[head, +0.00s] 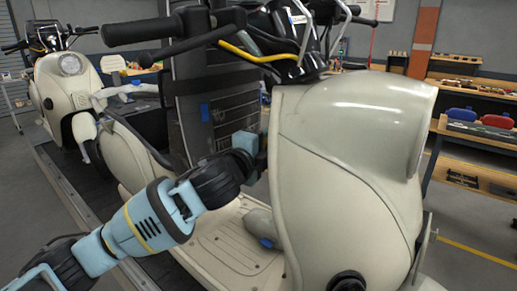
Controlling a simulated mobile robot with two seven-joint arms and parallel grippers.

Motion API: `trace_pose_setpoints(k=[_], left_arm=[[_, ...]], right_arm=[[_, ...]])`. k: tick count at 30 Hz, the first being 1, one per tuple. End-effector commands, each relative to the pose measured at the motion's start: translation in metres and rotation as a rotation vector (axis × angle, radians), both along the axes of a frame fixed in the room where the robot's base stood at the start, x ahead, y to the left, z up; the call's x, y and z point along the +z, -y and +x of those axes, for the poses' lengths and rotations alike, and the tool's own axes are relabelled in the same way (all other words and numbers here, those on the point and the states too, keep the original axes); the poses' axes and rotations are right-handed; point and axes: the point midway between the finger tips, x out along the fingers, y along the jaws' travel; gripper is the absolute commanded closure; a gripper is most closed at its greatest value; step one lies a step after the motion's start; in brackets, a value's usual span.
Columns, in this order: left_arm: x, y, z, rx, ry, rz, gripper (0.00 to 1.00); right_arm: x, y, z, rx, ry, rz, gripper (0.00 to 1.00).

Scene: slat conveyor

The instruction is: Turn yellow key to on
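A cream scooter (350,130) stands close in front of me, with its tall front panel on the right of the head view. I cannot make out a yellow key; the inner side of the panel is turned away from me. My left arm comes in from the lower left over the footboard (235,245). My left gripper (263,152) is at the panel's left edge, where its fingertips are dark and partly hidden, so their opening does not show. My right gripper is not in view.
A black handlebar grip (140,30), a dark lever (180,50) and a yellow bar (250,52) hang above my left gripper. A second cream scooter (65,90) stands behind on the left. Shelves with coloured bins (462,114) stand on the right.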

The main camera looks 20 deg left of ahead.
Motion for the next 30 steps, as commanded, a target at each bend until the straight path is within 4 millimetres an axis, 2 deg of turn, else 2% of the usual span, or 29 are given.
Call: trace_pose_setpoints(k=[12, 20, 23, 24, 25, 30], left_arm=[[-0.0001, 0.0015, 0.0065, -0.001, 0.0, 0.0, 0.65], [-0.0002, 0.0013, 0.0065, 0.0, 0.0, 0.0, 0.99], [-0.0002, 0.0013, 0.0064, 0.0, -0.001, 0.0, 1.0], [-0.0002, 0.0013, 0.0064, 0.0, -0.001, 0.0, 0.95], [-0.0002, 0.0013, 0.0064, 0.0, -0.001, 0.0, 0.99], [-0.0003, 0.0012, 0.0064, 0.0, -0.001, 0.0, 1.0]], right_arm=[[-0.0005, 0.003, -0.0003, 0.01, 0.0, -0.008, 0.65], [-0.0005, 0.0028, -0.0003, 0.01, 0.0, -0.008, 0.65], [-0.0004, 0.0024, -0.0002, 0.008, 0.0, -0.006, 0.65], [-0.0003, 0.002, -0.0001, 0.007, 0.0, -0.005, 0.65], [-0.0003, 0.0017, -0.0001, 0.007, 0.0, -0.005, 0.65], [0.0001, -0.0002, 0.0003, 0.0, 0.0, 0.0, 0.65]])
